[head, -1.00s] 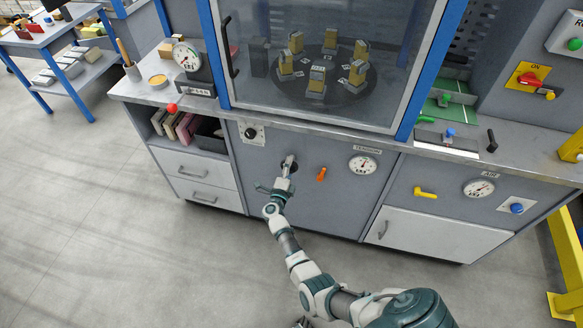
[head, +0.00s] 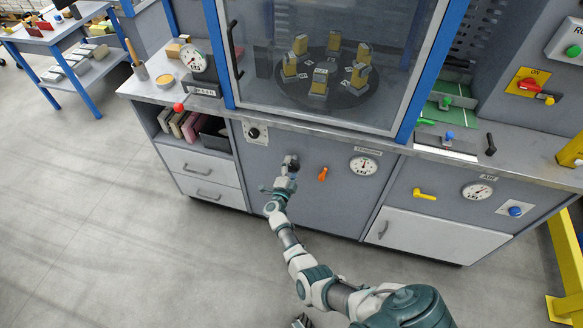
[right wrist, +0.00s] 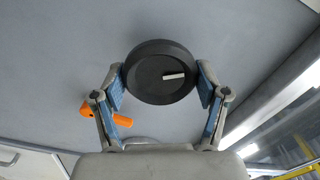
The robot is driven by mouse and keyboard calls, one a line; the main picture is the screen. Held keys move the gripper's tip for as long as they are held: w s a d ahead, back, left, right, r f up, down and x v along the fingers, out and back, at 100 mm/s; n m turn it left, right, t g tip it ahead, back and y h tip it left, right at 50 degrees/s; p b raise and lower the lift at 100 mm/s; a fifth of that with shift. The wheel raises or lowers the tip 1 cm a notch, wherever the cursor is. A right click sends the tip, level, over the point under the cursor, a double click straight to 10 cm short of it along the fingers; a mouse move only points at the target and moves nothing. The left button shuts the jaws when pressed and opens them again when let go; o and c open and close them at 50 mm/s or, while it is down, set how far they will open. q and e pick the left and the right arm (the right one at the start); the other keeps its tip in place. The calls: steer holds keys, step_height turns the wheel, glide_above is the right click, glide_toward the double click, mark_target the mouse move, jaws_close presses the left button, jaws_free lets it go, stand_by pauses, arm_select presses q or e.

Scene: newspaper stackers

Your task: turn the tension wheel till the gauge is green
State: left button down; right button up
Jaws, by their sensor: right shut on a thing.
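The tension wheel (right wrist: 160,85) is a dark round knob with a white mark on its face, pointing right in the right wrist view. My right gripper (right wrist: 162,88) has its two blue-padded fingers on opposite sides of the rim, shut on the wheel. In the head view the wheel (head: 291,162) is on the grey cabinet front, partly hidden by my right gripper (head: 288,170). The tension gauge (head: 364,166) is a white dial to the right of it. Its needle points roughly upward; its colour zone is too small to tell. My left gripper is not clearly visible.
An orange handle (head: 323,174) sits between wheel and gauge; it also shows in the right wrist view (right wrist: 120,120). A black knob (head: 254,133) is up left. A yellow handle (head: 424,194) and an air gauge (head: 477,191) are to the right. The floor is clear at left.

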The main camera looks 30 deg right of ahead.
steer(key=shift+w+a+f, duration=0.1)
steer(key=shift+a+f, duration=0.05)
steer(key=o, duration=1.1)
steer(key=shift+o, duration=0.3)
steer(key=shift+w+f, duration=0.1)
steer(key=shift+s, duration=0.2)
steer(key=v, duration=1.1)
steer(key=shift+s+a, duration=0.2)
steer(key=shift+a, duration=0.1)
